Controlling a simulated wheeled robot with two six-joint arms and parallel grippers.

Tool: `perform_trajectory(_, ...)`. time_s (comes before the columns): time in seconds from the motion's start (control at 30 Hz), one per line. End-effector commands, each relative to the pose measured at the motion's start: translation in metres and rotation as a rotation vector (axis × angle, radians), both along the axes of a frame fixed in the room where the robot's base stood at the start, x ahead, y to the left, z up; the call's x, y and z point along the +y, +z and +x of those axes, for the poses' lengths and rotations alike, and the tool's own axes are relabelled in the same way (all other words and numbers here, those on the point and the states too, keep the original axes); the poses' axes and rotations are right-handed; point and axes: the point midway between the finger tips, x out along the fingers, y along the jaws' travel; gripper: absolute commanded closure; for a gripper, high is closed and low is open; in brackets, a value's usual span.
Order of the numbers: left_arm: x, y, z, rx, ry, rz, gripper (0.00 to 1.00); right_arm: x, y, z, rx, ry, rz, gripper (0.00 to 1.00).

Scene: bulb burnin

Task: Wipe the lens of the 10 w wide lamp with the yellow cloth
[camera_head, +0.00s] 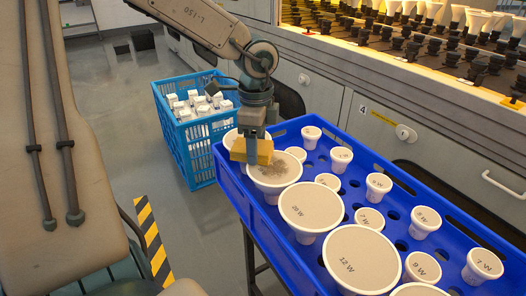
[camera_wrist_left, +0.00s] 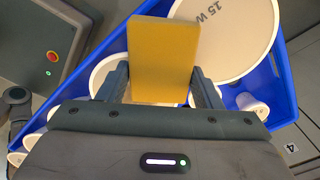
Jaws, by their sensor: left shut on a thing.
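My left gripper (camera_head: 256,140) is shut on the yellow cloth (camera_head: 250,152), a folded block between its fingers. In the left wrist view the cloth (camera_wrist_left: 163,60) stands out in front of the fingers. In the head view the cloth is over the far-left edge of a wide white lamp with a dusty, brown-smudged lens (camera_head: 277,170). I cannot tell whether it touches the lens, and I cannot read a wattage there. Another wide lamp (camera_head: 230,137) is partly hidden behind the cloth and gripper. The left wrist view shows a wide lamp marked 15 W (camera_wrist_left: 228,35). My right gripper is not in view.
The blue tray (camera_head: 285,247) holds several lamps, including wide ones marked 20 W (camera_head: 311,207) and 12 W (camera_head: 361,261) close by, and smaller ones along the right. A blue crate (camera_head: 174,143) of small white boxes stands beyond. A lit rack (camera_head: 430,45) runs behind.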

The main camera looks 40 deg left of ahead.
Motion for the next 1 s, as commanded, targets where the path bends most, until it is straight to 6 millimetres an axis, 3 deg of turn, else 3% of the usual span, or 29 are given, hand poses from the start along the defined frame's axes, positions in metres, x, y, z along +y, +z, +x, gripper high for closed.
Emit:
perform_trajectory(0.7,0.047,-0.005,-0.001,-0.002,0.001,-0.003,0.59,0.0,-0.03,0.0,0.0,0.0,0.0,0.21)
perform_trajectory(1.0,0.052,-0.008,-0.001,0.0,-0.001,0.001,0.59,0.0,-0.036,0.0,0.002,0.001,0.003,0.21)
